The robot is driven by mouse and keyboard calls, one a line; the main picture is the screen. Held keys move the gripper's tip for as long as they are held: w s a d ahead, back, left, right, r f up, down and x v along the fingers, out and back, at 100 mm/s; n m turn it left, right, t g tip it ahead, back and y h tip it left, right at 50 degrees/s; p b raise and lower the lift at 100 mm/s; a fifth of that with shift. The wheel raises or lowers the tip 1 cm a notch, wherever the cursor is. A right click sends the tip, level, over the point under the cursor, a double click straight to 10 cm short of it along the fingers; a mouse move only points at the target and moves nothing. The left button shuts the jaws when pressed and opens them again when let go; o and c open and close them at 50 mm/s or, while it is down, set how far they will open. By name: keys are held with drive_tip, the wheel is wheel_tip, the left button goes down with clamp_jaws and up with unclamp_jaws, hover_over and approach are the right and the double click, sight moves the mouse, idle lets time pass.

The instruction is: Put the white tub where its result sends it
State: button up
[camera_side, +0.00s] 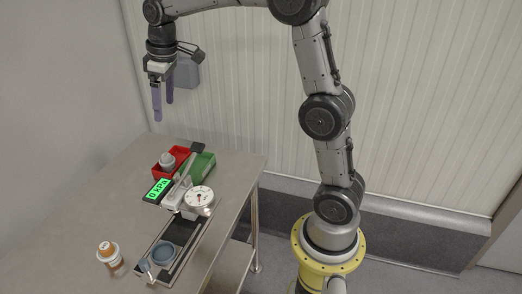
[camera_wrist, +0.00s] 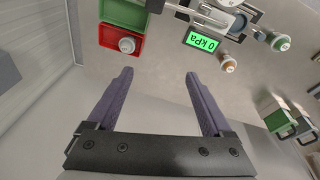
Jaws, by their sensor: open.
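A pale grey-white tub (camera_side: 168,161) stands in the red bin (camera_side: 157,173); the wrist view also shows this tub (camera_wrist: 127,45) from above. The green bin (camera_side: 203,166) is beside the red bin, and I see nothing in its visible part. My gripper (camera_side: 163,111) is open, empty and high above the far end of the table, with purple fingers (camera_wrist: 160,75) pointing down.
Green and white boxes (camera_wrist: 278,115) lie at the wrist view's right edge.

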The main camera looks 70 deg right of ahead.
drive_tip(key=s+a+r+m+t, duration=0.1)
drive_tip(key=s+a+r, duration=0.15)
drive_tip(key=s, duration=0.45)
drive_tip(key=s+a+r+t, duration=0.1)
drive_tip(key=s+a, duration=0.2)
drive_tip(key=s, duration=0.4)
drive_tip(key=s+a+f, duration=0.1)
drive_tip(key=s+f, duration=0.2)
drive_tip(key=s, duration=0.4)
drive_tip(key=s+a+f+m+t, duration=0.1)
drive_tip(key=s+f, duration=0.2)
drive_tip(key=s, duration=0.4)
drive_tip(key=shift+a+f+m, duration=0.15)
drive_tip(key=shift+a+m, duration=0.15)
drive_tip(key=shift+a, duration=0.1)
